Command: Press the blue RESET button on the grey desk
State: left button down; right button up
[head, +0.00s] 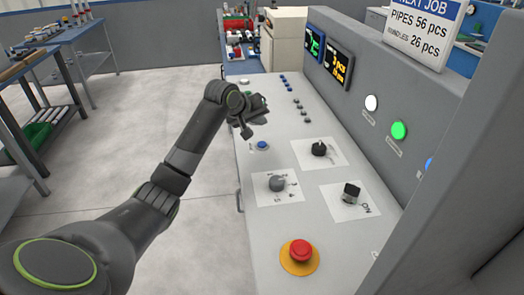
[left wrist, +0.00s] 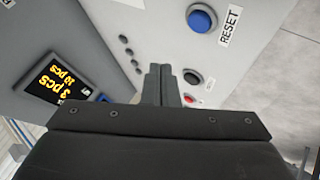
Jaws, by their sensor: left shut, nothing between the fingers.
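The blue RESET button (head: 263,145) sits on the grey desk (head: 262,220), near its left edge. It also shows in the left wrist view (left wrist: 202,18) at the top, beside its RESET label. My left gripper (head: 246,131) is above the desk, a little behind and left of the button in the head view. In the left wrist view its fingers (left wrist: 160,70) are together with nothing between them, and the button is apart from them. My right gripper is not in view.
A red button (head: 301,250) on a yellow base is at the near end. Knobs (head: 319,149), (head: 278,183) and a switch (head: 351,192) stand on white plates. Small buttons line the far desk. A grey wall with lamps (head: 398,130) and displays (head: 340,66) rises at right.

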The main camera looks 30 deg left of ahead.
aim_at(260, 145)
pick_arm(q)
notch_tip(260, 145, down, 3)
jog(key=b, duration=0.3)
jog(key=shift+f, duration=1.2)
dwell(0.8)
jog(key=shift+f+p, duration=0.25)
jog(key=shift+p, duration=0.05)
jog(key=shift+f, duration=0.2)
